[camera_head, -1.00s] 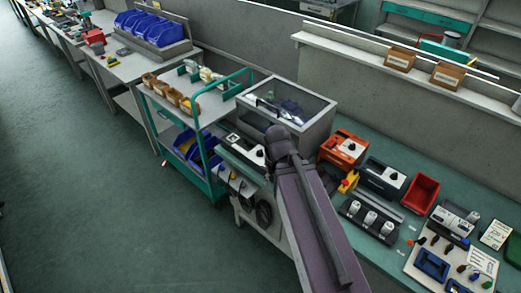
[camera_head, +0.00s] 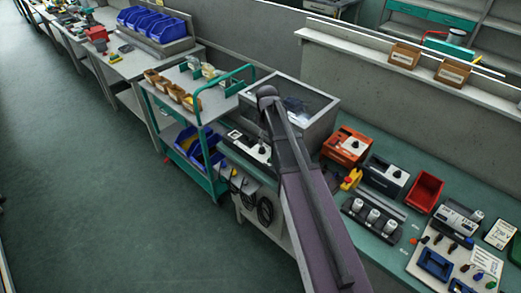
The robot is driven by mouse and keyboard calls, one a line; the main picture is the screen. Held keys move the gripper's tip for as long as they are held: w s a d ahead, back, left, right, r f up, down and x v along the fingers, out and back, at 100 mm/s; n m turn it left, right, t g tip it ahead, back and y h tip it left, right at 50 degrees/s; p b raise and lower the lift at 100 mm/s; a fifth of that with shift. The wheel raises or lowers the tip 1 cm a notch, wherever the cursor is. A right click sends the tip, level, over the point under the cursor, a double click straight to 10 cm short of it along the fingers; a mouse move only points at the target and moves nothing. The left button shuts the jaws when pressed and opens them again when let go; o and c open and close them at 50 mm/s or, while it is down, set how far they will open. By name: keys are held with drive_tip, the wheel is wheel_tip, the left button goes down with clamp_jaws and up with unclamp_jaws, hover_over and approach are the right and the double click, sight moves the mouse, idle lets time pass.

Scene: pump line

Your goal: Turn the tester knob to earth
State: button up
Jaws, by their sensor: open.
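An orange box (camera_head: 334,155) with a white top panel and a dark round knob stands on the green bench right of my arm. A dark grey box (camera_head: 373,180) with a light panel and a black knob stands to its right. Another flat device (camera_head: 234,136) with a white panel and a dark knob lies left of my arm, near the trolley. I cannot tell which of them is the tester, and the knob settings are too small to read. My arm rises through the middle; my gripper does not show.
A clear-lidded grey case (camera_head: 318,108) stands behind my arm. A green-framed trolley (camera_head: 212,186) with bins is at the left. A red bin (camera_head: 425,190), a strip with white cylinders (camera_head: 373,217) and a tool board (camera_head: 423,277) occupy the right bench. The floor at left is clear.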

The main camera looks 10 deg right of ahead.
sight(261, 148)
drive_tip(key=w+n, duration=0.3)
drive_tip(key=w, duration=0.5)
drive_tip(key=shift+w+f, duration=0.3)
drive_tip(key=shift+w, duration=0.1)
drive_tip(key=shift+f+b, duration=0.1)
drive_tip(key=shift+b, duration=0.2)
wheel_tip(261, 148, down, 14)
drive_tip(key=b, duration=1.3)
drive_tip(key=shift+r, duration=0.2)
drive_tip(key=shift+b, duration=0.3)
drive_tip(key=c, duration=1)
drive_tip(key=shift+a, duration=0.15)
clamp_jaws()
